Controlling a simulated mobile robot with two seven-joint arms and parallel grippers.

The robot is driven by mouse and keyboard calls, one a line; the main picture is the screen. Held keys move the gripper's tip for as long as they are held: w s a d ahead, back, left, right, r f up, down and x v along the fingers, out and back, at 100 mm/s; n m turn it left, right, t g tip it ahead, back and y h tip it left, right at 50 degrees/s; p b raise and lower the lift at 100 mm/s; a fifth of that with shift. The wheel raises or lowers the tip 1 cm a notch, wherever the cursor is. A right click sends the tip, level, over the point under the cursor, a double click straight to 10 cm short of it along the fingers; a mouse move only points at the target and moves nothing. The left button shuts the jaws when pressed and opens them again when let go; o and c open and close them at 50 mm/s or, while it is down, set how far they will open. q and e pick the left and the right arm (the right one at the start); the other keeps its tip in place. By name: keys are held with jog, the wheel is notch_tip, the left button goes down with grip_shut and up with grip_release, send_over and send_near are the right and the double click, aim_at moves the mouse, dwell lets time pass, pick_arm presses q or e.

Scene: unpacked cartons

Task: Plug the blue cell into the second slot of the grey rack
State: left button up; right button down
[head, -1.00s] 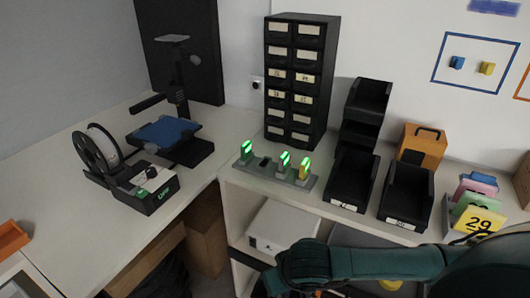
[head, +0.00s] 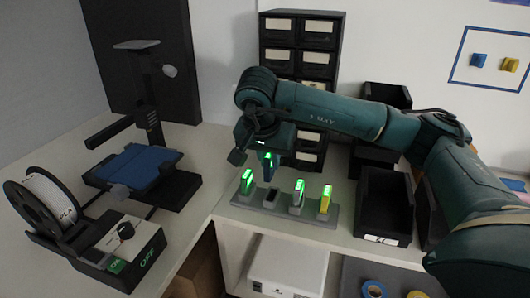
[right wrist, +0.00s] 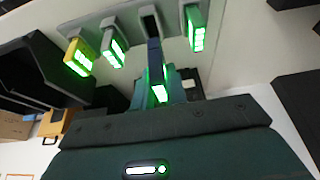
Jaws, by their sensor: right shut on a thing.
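The grey rack (head: 283,214) stands on the white counter; in the right wrist view it lies along the top (right wrist: 172,12). Its second slot (head: 270,197) from the left in the head view is empty; this dark opening also shows in the right wrist view (right wrist: 150,24). My right gripper (head: 267,160) is shut on the blue cell (right wrist: 154,58), which has a green light. The blue cell (head: 268,163) hangs roughly upright just above the empty slot and looks apart from it. The gripper's fingers are partly hidden. My left gripper is not in view.
Lit cells fill the other slots: a greenish one (head: 246,182) at left, a pale one (head: 298,198) and a yellow one (head: 325,202) at right. Black bins (head: 384,205) stand right of the rack, a drawer cabinet (head: 301,45) behind. A printer (head: 140,168) is at left.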

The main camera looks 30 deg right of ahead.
aim_at(271, 178)
jog(key=shift+d+r, duration=0.1)
jog(key=shift+d, duration=0.3)
jog(key=shift+f, duration=0.2)
notch_tip(271, 178, down, 3)
jog(key=shift+r+b, duration=0.1)
jog(key=shift+b, duration=1.1)
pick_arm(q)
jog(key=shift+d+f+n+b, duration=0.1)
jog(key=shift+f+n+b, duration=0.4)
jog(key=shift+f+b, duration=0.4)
pick_arm(e)
jog(key=shift+f, duration=1.2)
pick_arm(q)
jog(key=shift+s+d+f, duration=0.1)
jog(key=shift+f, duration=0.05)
pick_arm(e)
jog(key=shift+r, duration=0.1)
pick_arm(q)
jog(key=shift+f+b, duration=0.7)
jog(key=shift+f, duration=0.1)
pick_arm(e)
jog(key=shift+f, duration=1)
jog(key=c, duration=1.3)
grip_release()
jog(key=shift+c, duration=0.2)
